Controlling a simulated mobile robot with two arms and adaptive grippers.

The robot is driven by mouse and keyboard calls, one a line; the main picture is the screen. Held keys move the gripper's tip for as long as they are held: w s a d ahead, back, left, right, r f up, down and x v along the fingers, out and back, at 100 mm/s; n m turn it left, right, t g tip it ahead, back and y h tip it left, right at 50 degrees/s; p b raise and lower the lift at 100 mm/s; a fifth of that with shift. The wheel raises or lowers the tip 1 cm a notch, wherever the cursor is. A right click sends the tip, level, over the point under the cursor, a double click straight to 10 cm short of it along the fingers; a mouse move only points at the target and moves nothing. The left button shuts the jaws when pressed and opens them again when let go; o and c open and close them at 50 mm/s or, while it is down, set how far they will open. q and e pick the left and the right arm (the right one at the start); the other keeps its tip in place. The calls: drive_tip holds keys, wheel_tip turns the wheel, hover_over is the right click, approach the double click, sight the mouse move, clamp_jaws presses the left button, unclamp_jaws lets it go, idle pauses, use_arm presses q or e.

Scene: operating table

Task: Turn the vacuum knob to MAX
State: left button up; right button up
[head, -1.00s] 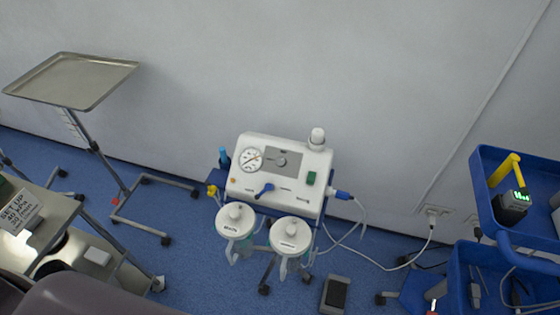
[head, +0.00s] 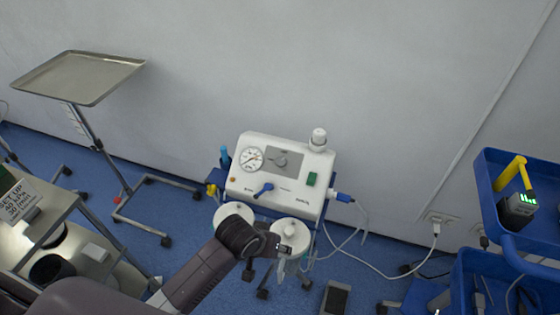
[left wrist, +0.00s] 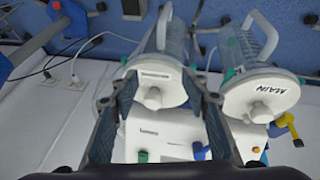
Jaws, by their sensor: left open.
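The knob's setting is too small to read. My left gripper (head: 283,246) is in front of and below the panel, over the lidded canisters, apart from the knob. The knob does not show there. My right gripper is out of view.
A second canister (left wrist: 258,90) marked MAIN hangs beside the first. A white bottle cap (head: 318,138) stands on the unit. A blue cart (head: 483,210) is at right, a metal tray stand (head: 78,78) at left. Cables run along the floor to the right.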

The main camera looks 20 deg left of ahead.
use_arm(q)
drive_tip(key=w+r+n+t, duration=0.1)
drive_tip(key=w+r+n, duration=0.15)
drive_tip(key=w, duration=0.35)
drive_tip(key=w+r+n, duration=0.1)
drive_tip(key=w+r, duration=0.3)
drive_tip(key=w, duration=0.2)
drive_tip(key=n+y, duration=0.2)
drive_tip(key=n, duration=0.3)
approach(281, 160)
drive_tip(key=f, duration=0.1)
drive_tip(key=shift+t, duration=0.3)
drive_tip(key=shift+x, duration=3.9)
drive_tip(key=shift+a, duration=0.1)
clamp_jaws()
